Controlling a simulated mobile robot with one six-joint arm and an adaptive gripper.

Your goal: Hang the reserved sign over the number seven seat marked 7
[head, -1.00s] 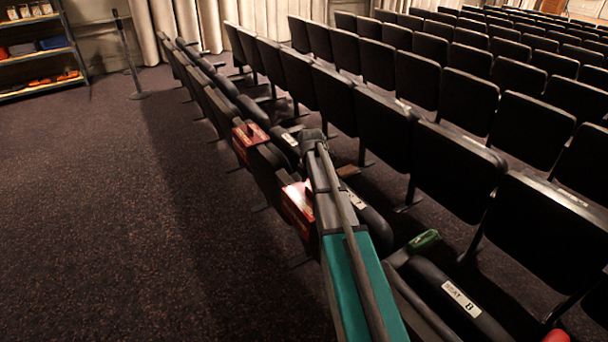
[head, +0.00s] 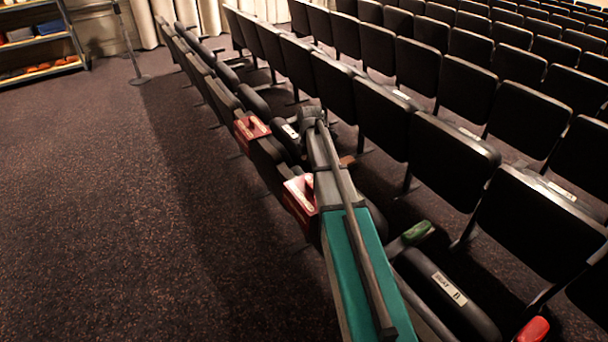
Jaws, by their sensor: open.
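Two red pieces hang over seat backs in the near row, a nearer one (head: 302,193) and a farther one (head: 252,128). Each has a raised grip on top; their lettering is unreadable, so I cannot tell whether either is the reserved sign. A white seat label (head: 448,288) at the lower right seems to read 8 or B. A farther white label (head: 290,132) is too small to read. No label reading 7 can be made out; part of the row is hidden behind a long dark bar (head: 350,230). My gripper does not show.
A teal cover (head: 352,265) lies on the near row under the dark bar. A green object (head: 417,231) and a red object (head: 533,329) sit to its right. A shelf (head: 40,48) and post (head: 127,45) stand at far left. The carpet (head: 130,220) is clear.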

